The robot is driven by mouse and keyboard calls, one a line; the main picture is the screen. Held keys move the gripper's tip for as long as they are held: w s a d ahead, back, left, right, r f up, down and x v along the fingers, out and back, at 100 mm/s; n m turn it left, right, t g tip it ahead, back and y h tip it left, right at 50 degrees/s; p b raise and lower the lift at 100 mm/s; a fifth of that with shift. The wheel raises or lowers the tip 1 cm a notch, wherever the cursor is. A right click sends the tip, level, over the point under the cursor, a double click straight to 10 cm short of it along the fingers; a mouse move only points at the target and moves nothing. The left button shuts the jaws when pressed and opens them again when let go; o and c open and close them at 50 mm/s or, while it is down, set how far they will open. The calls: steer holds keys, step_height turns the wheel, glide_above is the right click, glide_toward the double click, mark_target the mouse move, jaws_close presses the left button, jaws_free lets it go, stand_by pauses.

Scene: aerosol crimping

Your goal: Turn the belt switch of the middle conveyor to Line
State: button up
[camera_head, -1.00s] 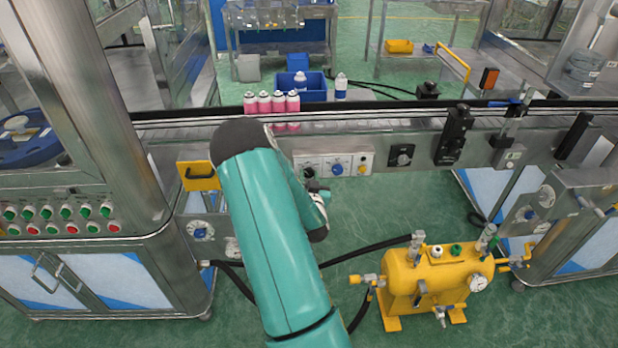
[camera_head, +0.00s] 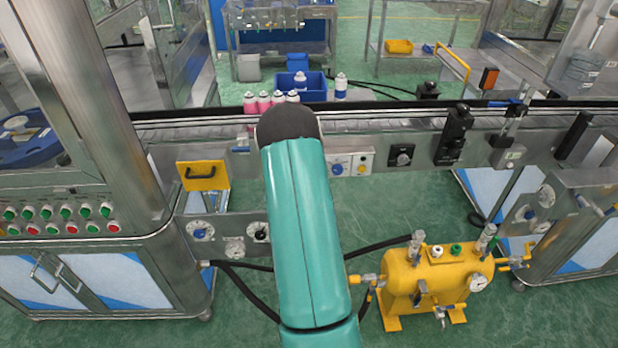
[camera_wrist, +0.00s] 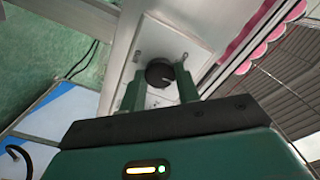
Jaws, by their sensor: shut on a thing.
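The belt switch (camera_wrist: 159,72) is a round black knob with a pale pointer mark, on a light plate (camera_wrist: 175,42) on the conveyor's side. My gripper (camera_wrist: 160,78) is at the knob in the wrist view, one green finger on each side, shut on it. The words around the knob cannot be read. In the head view, my arm hides both the black knob and my gripper. The conveyor (camera_head: 375,126) runs across that view. A blue knob (camera_head: 338,169) and a yellow button (camera_head: 362,167) show on its side, right of my arm.
Pink cans (camera_head: 264,98) stand on the conveyor just behind my arm; pink cans also line the belt in the wrist view (camera_wrist: 252,57). A black rotary switch (camera_head: 401,155) sits farther right. A yellow tank (camera_head: 436,276) with hoses stands at front right. Green floor lies between.

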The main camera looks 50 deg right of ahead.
stand_by(0.4)
steer(key=o, duration=1)
steer(key=shift+s+a, duration=0.1)
steer(key=shift+a, duration=0.05)
steer(key=v, duration=1.3)
steer(key=shift+s+a, duration=0.2)
steer(key=shift+s, duration=0.05)
steer(key=shift+w, duration=0.1)
